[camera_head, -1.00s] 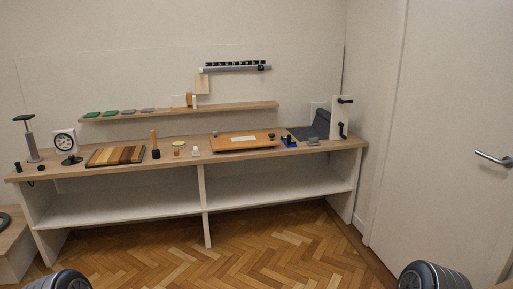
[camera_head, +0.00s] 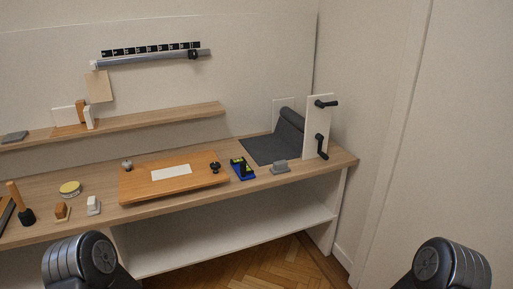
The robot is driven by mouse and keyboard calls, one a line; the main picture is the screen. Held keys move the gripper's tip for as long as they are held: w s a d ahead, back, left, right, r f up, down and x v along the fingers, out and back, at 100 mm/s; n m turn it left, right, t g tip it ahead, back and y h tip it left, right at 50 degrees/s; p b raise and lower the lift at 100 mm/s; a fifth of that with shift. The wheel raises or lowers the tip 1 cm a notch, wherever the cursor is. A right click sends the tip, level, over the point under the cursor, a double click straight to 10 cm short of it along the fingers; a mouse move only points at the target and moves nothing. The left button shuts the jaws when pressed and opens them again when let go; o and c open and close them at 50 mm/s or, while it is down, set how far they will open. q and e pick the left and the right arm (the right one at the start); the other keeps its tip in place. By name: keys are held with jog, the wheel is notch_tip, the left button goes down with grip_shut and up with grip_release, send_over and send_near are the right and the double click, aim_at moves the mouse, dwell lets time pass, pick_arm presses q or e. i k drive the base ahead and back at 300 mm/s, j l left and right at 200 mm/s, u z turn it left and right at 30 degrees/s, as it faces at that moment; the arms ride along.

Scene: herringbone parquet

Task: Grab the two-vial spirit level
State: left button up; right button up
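A small blue and black block with yellow-green spots (camera_head: 242,168) lies on the workbench, right of the wooden board. It looks like the two-vial spirit level, though its vials are too small to make out clearly. It rests flat and nothing covers it. Neither of my grippers is in view. Only rounded grey and black links of my two arms show at the bottom left and bottom right, well short of the bench.
A shelf (camera_head: 160,119) runs behind. Parquet floor (camera_head: 262,262) is free in front.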

aim_at(244, 172)
jog(key=i+j+z, duration=0.15)
jog(key=i+z, duration=0.2)
jog(key=i, duration=0.15)
jog(key=i+j+z, duration=0.65)
jog(key=i, duration=0.25)
